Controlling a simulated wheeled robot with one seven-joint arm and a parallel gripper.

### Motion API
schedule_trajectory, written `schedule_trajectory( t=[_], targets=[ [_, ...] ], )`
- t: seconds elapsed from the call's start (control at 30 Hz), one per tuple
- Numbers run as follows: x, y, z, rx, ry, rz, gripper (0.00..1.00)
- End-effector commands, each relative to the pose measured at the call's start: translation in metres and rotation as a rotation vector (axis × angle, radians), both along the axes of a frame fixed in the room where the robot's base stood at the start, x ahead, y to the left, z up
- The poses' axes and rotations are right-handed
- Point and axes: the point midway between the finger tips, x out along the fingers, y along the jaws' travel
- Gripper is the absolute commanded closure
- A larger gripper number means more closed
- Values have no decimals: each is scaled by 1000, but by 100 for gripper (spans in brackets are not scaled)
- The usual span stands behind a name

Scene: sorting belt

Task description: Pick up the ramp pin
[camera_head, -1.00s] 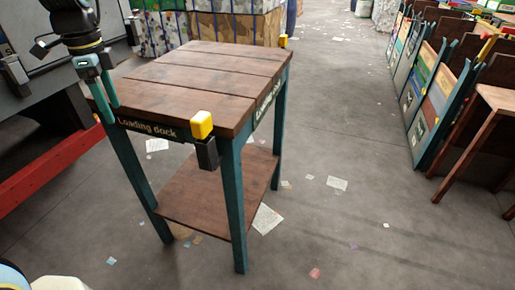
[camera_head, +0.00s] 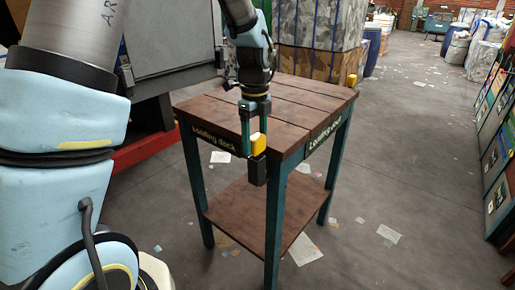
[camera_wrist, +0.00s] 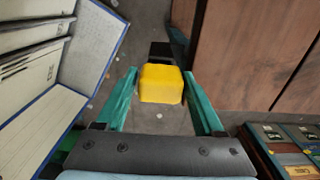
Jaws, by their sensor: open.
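A yellow-headed pin, which looks like the ramp pin (camera_head: 258,144), stands in a black holder (camera_head: 257,171) at the near corner of the wooden table marked "Loading dock" (camera_head: 290,88). My gripper (camera_head: 255,134) points down over that corner, its green fingers open on either side of the yellow head. In the wrist view the yellow head (camera_wrist: 161,84) sits between the two open fingers (camera_wrist: 160,76), with narrow gaps at its sides. The black holder (camera_wrist: 161,52) shows beyond it. The lower part of the pin is hidden.
A second yellow head (camera_head: 351,80) sits at the table's far right corner. The tabletop is bare. A grey machine with a red rail (camera_head: 145,150) stands to the left, and wrapped bales (camera_head: 318,27) stand behind. The floor at right is open, with scattered papers.

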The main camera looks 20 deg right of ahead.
Motion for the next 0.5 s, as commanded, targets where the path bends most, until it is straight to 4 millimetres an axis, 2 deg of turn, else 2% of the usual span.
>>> schedule_trajectory(
  t=[0.23,0.5],
  targets=[
    [-5,-3,-33,4,3,-1,30],
    [-5,-3,-41,1,0,1,30]
  ],
)
